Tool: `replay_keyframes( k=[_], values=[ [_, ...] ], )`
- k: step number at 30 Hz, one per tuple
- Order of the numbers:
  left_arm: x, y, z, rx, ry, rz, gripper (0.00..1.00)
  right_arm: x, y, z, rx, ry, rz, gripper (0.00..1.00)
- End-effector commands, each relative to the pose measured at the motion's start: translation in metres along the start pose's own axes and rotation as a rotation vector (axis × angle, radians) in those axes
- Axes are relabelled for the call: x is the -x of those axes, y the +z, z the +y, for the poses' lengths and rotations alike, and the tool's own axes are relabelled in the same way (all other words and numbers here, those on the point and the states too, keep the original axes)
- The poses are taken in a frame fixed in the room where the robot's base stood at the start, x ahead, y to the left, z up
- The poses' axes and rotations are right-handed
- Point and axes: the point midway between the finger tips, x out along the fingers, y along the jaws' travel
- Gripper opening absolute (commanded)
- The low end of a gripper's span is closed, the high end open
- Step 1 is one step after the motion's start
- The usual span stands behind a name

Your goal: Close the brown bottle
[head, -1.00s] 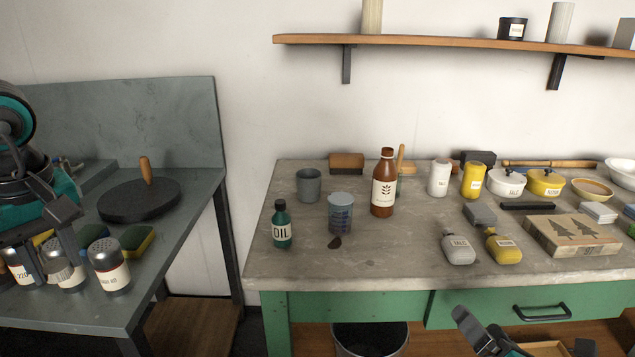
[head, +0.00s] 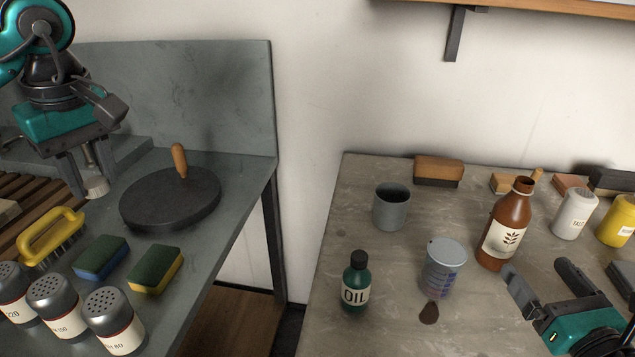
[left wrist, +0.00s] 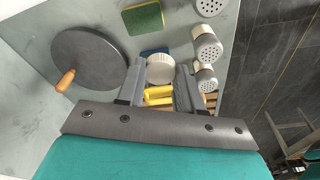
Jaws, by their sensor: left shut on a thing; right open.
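The brown bottle (head: 508,225) stands upright on the stone-topped bench in the head view, with an open, uncapped mouth and a cream leaf label. My left gripper (head: 90,190) is over the grey-green table at the left, far from the bottle. It is shut on a pale cap (head: 97,187); the cap also shows between the fingers as a round, ribbed, whitish piece in the left wrist view (left wrist: 160,69). My right gripper (head: 539,270) is open and empty, just in front and to the right of the bottle. I cannot tell whether it touches the bottle.
A printed grey cup (head: 442,268), an oil bottle (head: 355,282) and a grey mug (head: 390,207) stand left of the bottle. A dark round slab (head: 170,200), sponges (head: 155,270) and shaker tins (head: 112,320) lie near my left gripper. A gap separates the tables.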

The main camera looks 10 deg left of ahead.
Motion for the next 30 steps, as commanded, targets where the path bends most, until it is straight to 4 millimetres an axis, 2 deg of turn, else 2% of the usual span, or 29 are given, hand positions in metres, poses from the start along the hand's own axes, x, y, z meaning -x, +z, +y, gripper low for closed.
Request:
replay_keyframes(
  k=[16,30],
  values=[
    [0.001,0.0,0.0,-0.001,0.0,0.0,0.04,-0.003,0.001,0.0,-0.002,-0.001,0.0,0.93],
    [0.015,-0.002,0.0,-0.001,0.0,0.0,0.04,-0.058,0.001,0.0,-0.003,-0.001,-0.002,0.93]
  ],
)
